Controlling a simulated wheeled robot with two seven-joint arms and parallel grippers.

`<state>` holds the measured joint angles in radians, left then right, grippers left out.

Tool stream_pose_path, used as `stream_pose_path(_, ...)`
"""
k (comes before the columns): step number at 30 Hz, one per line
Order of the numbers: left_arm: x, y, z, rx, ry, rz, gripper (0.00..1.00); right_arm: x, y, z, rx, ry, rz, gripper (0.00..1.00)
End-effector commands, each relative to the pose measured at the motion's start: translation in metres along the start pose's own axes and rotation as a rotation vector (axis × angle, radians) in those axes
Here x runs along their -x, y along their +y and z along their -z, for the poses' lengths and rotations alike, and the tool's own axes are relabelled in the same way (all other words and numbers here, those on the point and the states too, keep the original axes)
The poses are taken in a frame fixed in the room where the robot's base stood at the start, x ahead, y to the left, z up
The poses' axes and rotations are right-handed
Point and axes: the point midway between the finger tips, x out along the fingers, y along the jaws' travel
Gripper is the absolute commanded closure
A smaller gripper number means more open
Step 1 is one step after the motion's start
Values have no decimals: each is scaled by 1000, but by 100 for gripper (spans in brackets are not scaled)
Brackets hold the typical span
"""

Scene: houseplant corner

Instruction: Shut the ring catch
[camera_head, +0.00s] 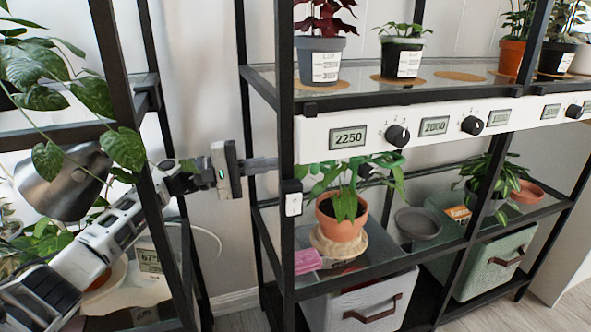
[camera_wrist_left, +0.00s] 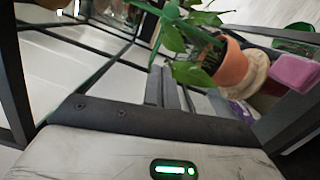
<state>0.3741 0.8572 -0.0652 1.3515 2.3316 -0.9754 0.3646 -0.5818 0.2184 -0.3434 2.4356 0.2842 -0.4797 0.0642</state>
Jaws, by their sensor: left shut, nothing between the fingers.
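I cannot make out the ring catch in either view. A leafy green plant (camera_head: 345,180) in a terracotta pot (camera_head: 342,222) stands on the middle shelf. The pot also shows in the left wrist view (camera_wrist_left: 234,66), with the plant's leaves (camera_wrist_left: 172,38) leaning toward my fingers. My left gripper (camera_head: 276,163) reaches in from the left at the near shelf post, up and left of the plant. Its fingers also show in the left wrist view (camera_wrist_left: 164,82); they are shut and empty, apart from the pot. My right gripper is not in view.
A black shelf post (camera_head: 286,215) stands between the gripper and the plant's shelf. A white panel with displays and knobs (camera_head: 398,135) runs above the plant. A pink item (camera_head: 307,261) lies beside the pot. A grey dish (camera_head: 417,223) sits to its right.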

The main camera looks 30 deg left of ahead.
Motion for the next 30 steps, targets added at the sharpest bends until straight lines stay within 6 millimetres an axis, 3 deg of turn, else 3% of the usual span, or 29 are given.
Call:
stream_pose_path(7,-47,0,0,-1,-1,-2,100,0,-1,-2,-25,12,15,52)
stream_pose_path(16,-52,-1,-33,-1,0,3,100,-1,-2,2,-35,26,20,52)
stream_pose_path(30,-54,0,-39,1,0,0,100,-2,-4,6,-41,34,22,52)
